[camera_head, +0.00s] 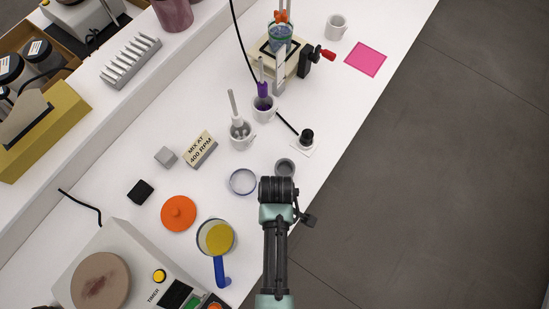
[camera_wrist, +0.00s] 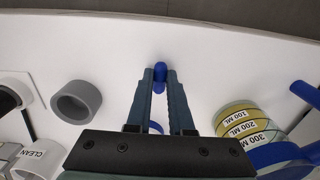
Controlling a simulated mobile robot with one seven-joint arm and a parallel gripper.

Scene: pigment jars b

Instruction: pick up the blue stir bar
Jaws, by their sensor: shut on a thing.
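The blue stir bar (camera_wrist: 160,73) is a small, rounded blue piece between my fingertips in the wrist view. My gripper (camera_wrist: 160,84) is shut on it, above the white table near its edge. Part of the bar is hidden by the fingers. In the head view my arm covers the bar and the fingertips, so I cannot see there whether the bar touches the table.
A grey ring-shaped cup (camera_wrist: 77,101) stands left of my fingers in the wrist view. A measuring jug (camera_wrist: 238,117) stands to the right. In the head view a clear dish (camera_head: 242,182) and an orange disc (camera_head: 178,213) lie left of my arm.

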